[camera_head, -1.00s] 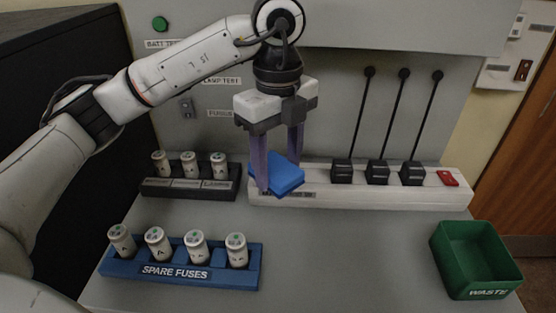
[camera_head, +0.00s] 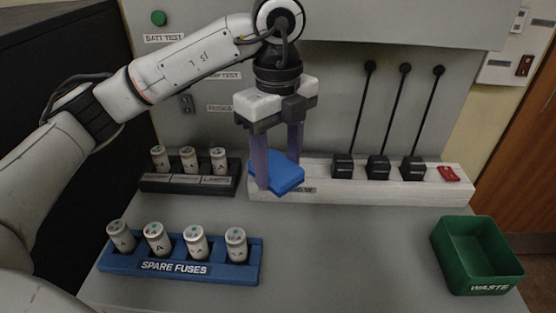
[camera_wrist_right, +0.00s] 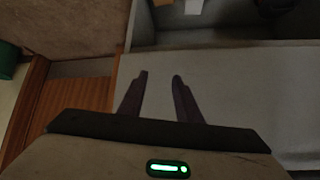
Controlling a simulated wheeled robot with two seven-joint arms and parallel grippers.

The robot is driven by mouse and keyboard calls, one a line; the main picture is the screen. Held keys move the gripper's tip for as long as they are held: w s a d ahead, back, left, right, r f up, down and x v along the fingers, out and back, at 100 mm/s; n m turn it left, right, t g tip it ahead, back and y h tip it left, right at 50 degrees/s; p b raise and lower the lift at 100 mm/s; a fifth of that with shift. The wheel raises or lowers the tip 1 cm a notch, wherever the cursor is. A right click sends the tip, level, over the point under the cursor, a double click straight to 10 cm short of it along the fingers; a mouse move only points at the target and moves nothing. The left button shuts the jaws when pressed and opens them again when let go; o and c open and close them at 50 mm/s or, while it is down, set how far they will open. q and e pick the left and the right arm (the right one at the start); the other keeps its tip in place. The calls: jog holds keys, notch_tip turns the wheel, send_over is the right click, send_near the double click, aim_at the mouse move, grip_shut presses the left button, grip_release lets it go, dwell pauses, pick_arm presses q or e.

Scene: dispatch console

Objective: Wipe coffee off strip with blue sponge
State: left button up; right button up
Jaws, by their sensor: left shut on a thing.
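The white strip (camera_head: 322,192) lies along the back of the console with black plugs in it and a red switch (camera_head: 449,174) at its right end. My left gripper (camera_head: 279,188) points down over the strip's left end, shut on the blue sponge (camera_head: 287,178). The sponge is tilted and hides part of the strip; I cannot tell whether it touches. No coffee shows clearly on the visible part. My right gripper (camera_wrist_right: 158,74) shows in the right wrist view, with its fingers apart and nothing between them.
A black fuse holder (camera_head: 190,183) with white fuses stands left of the strip. A blue spare-fuse rack (camera_head: 180,268) is at front left. A green waste bin (camera_head: 478,256) is at front right. Black cords rise from the plugs (camera_head: 378,168). The front middle is clear.

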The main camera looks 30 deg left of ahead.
pick_arm(q)
jog(key=shift+f+b, duration=0.35)
jog(key=shift+f, duration=0.25)
